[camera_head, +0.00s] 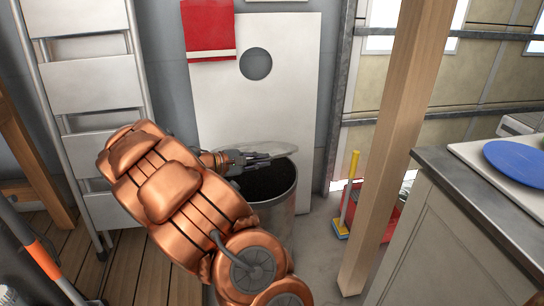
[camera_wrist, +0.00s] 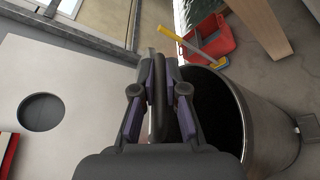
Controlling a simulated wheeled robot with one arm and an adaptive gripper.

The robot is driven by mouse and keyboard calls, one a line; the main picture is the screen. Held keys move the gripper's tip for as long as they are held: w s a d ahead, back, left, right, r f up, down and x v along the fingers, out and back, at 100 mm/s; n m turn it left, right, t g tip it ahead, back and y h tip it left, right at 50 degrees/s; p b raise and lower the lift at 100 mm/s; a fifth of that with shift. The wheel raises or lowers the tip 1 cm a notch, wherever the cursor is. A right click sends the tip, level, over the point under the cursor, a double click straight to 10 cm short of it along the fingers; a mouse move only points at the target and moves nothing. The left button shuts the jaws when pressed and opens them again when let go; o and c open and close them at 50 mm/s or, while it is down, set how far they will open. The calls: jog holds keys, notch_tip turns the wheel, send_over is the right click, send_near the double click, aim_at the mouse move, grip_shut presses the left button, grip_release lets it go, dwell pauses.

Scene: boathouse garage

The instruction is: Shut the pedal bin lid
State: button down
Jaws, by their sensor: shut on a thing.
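The pedal bin (camera_head: 275,208) is a grey metal cylinder standing in front of the white panel, with its dark inside showing. There my gripper's two fingers (camera_wrist: 158,100) close around the dark edge of the lid (camera_wrist: 157,75). My arm hides part of the bin's left side in the head view.
A wooden post (camera_head: 390,140) and a counter (camera_head: 480,200) with a blue plate (camera_head: 517,160) stand to the right. A metal ladder (camera_head: 85,90) stands left; a red towel (camera_head: 208,28) hangs above.

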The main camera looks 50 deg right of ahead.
jog(key=f, duration=0.2)
jog(key=shift+s+a+f, duration=0.35)
jog(key=shift+a+f, duration=0.05)
jog(key=c, duration=1.2)
grip_release()
jog(key=v, duration=1.2)
jog(key=shift+s, duration=0.1)
